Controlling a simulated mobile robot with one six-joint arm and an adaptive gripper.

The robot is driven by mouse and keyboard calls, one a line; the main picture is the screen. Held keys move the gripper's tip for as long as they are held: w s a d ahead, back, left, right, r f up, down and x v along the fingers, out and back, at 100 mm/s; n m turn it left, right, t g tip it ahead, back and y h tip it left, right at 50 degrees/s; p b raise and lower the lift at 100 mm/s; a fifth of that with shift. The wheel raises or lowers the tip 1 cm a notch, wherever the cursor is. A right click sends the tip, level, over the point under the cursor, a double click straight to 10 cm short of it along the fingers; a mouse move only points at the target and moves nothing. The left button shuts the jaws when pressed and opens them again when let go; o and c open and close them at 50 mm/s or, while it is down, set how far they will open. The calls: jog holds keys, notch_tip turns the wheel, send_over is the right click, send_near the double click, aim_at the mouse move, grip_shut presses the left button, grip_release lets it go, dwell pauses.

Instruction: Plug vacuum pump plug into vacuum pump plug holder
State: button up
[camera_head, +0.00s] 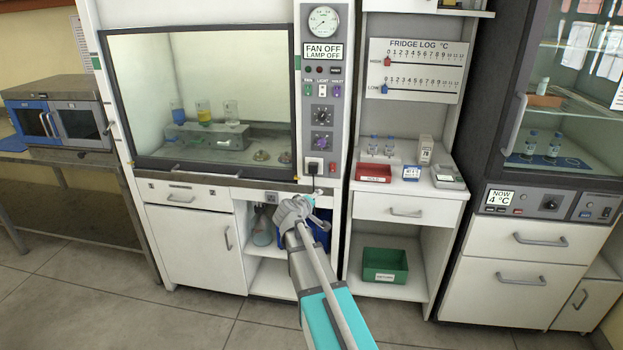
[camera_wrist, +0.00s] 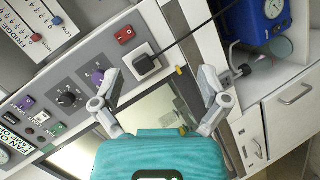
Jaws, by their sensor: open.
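The black vacuum pump plug (camera_wrist: 147,66) sits against a white socket plate (camera_wrist: 139,50) on the grey fume hood panel, which looks like the plug holder. It appears seated, but the contact is hard to see. Its black cable (camera_wrist: 197,29) runs to the upper right in the wrist view. In the head view the plug (camera_head: 314,169) is low on the panel. My gripper (camera_wrist: 160,78) is open and empty, its fingers apart on either side of the plug in the picture. In the head view my gripper (camera_head: 318,196) is just below the socket.
A blue pump with a gauge (camera_wrist: 265,22) stands in the open cabinet below the hood. A red tray (camera_head: 374,174) is on the counter to the right. A green bin (camera_head: 385,266) is on the low shelf.

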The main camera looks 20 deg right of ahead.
aim_at(312, 170)
jog(key=w+d+r+n+t+b, duration=0.1)
jog(key=w+n+t+b, duration=0.3)
jog(key=w, duration=0.6)
jog(key=shift+w+d+r+n+t, duration=0.25)
jog(key=shift+d+n+t, duration=0.65)
jog(key=shift+n, duration=0.8)
jog(key=shift+x, duration=4.35)
jog(key=shift+w+a, duration=0.1)
grip_shut()
jog(key=shift+a, duration=0.1)
